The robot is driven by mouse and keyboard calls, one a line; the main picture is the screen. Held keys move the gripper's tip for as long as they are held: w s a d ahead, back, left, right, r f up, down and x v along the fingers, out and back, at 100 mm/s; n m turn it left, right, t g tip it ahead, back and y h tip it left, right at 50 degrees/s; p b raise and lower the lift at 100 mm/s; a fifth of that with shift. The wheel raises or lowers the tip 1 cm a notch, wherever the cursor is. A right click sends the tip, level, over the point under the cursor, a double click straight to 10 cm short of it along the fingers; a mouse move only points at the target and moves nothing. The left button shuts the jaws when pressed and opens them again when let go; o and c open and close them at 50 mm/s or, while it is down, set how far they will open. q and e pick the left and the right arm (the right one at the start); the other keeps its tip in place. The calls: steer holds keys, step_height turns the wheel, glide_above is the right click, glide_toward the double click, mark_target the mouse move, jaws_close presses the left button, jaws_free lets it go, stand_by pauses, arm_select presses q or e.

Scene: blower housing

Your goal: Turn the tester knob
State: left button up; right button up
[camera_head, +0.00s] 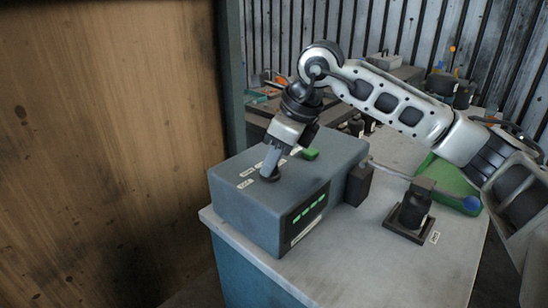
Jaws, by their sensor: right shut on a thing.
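The tester is a blue-grey box (237,207) with a dark display panel (305,213) showing green marks on its front. It stands on the left end of the table. The tester knob (270,175) is a small dark round piece on the box's top, partly covered by my fingers. My right gripper (271,168) reaches down from above and is shut on the knob. A green button (310,153) sits on the top behind the gripper. My left gripper is not in view.
A black motor-like part (413,209) stands on a dark base to the right of the tester. A green piece (447,180) lies behind it, below my arm. Several items clutter the back. A wooden panel (110,140) rises at left. The table's front right (390,270) is clear.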

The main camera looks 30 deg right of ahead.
steer(key=shift+r, duration=0.1)
steer(key=o, duration=1)
steer(key=shift+c, duration=0.2)
steer(key=v, duration=1.6)
steer(key=shift+s, duration=0.1)
steer(key=shift+s, duration=0.1)
